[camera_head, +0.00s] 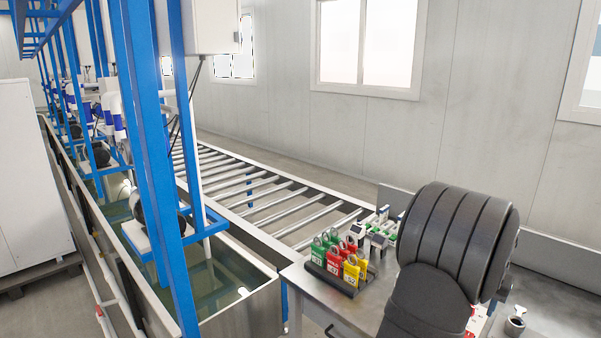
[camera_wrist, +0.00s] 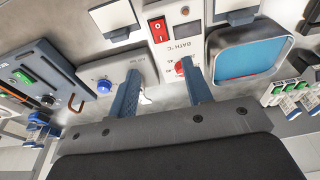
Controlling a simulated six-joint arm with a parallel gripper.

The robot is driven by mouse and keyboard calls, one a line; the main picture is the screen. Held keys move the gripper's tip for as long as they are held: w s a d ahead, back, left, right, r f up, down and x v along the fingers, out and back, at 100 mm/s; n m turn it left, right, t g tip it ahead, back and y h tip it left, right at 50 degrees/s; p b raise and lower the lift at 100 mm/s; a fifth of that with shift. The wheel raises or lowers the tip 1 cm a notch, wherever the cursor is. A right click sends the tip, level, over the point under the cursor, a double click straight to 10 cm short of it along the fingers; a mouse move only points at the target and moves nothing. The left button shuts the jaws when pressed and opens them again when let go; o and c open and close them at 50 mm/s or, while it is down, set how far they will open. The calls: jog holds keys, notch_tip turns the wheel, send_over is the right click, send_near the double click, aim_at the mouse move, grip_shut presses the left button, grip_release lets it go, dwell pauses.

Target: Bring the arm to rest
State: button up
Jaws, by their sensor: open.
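My gripper (camera_wrist: 160,68) shows in the wrist view with its two blue-grey fingers apart and nothing between them. The fingers point toward a grey and white panel (camera_wrist: 166,48) marked "BATH °C", with a red rocker switch and a red round button. The right fingertip overlaps the red button (camera_wrist: 181,68) in the picture; I cannot tell whether they touch. The left fingertip is beside a blue button (camera_wrist: 104,86). In the head view my dark arm fills the lower right, and the gripper is not seen there.
A tray of red, green and yellow padlock-like tags (camera_head: 338,262) stands on the metal table (camera_head: 300,278), left of my arm. A blue-framed water tank (camera_head: 250,310) and a roller conveyor (camera_head: 262,195) lie further left. A blue-filled square basin (camera_wrist: 248,58) is right of the panel.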

jog(key=f, duration=0.4)
jog(key=w+d+f, duration=0.1)
jog(key=f, duration=0.3)
jog(key=w+d+f, duration=0.1)
jog(key=f, duration=0.4)
jog(key=shift+w+d+r+g+y, duration=0.1)
jog(key=shift+g+y, duration=0.7)
jog(key=a+r+n+h, duration=0.1)
jog(key=r+n, duration=0.4)
jog(key=r, duration=0.5)
jog(key=a+r+n+h, duration=0.1)
jog(key=a+r+n, duration=0.2)
jog(key=r, duration=0.7)
jog(key=n, duration=0.2)
jog(key=shift+a+r+n, duration=0.25)
jog(key=shift+r+n, duration=0.05)
jog(key=shift+r, duration=0.05)
jog(key=shift+o, duration=0.4)
jog(key=o, duration=1.1)
jog(key=s+d+f+n+y, duration=0.2)
jog(key=s+d+f+n, duration=0.5)
jog(key=s+d, duration=0.15)
jog(key=f, duration=1)
jog(key=shift+w+d+f, duration=0.1)
jog(key=shift+w+f, duration=0.05)
jog(key=shift+w, duration=0.15)
